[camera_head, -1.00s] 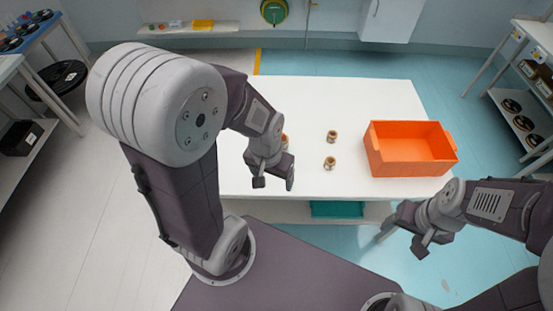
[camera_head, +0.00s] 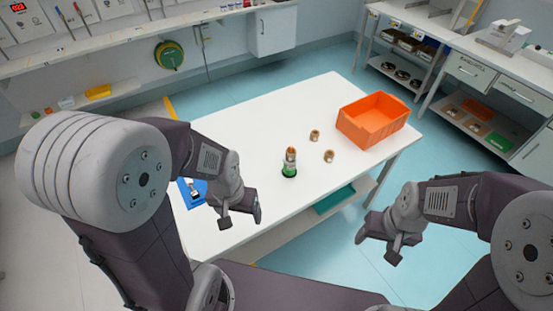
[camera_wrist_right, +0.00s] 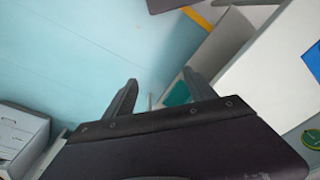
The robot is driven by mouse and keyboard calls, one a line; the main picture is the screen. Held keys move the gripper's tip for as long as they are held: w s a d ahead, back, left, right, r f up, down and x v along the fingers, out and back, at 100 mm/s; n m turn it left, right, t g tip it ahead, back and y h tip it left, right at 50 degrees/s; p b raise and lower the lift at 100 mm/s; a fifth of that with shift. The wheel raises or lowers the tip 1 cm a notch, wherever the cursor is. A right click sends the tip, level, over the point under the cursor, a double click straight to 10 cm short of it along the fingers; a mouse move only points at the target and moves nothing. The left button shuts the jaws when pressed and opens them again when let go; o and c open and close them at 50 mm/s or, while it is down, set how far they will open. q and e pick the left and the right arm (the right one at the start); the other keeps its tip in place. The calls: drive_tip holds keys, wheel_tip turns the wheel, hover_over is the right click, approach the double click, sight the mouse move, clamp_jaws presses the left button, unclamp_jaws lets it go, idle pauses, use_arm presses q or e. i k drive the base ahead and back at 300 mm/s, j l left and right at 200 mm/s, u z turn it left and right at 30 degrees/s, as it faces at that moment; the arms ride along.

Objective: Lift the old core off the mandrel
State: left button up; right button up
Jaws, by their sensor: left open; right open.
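The mandrel stands upright on the white table (camera_head: 345,100), with a green lower part (camera_head: 289,170) showing above a dark foot. A copper-brown core (camera_head: 291,152) is at its top; the fine detail is too small to tell. My left gripper (camera_head: 241,214) is open and empty, left of the mandrel and nearer to me, apart from it. My right gripper (camera_head: 376,246) is open and empty, off the table's front right side.
Two loose brown cores, one farther back (camera_head: 315,135) and one nearer (camera_head: 329,156), stand right of the mandrel. An orange bin (camera_head: 372,121) sits at the table's right end. A blue tray (camera_head: 186,190) lies partly hidden behind my left arm. The table's far middle is clear.

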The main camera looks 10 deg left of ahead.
sight(289, 158)
drive_tip(key=j+z, duration=0.15)
drive_tip(key=j, duration=0.25)
drive_tip(key=k+j+z, duration=0.1)
drive_tip(key=j, duration=0.3)
drive_tip(key=k+j+z, duration=0.15)
drive_tip(key=j, duration=0.25)
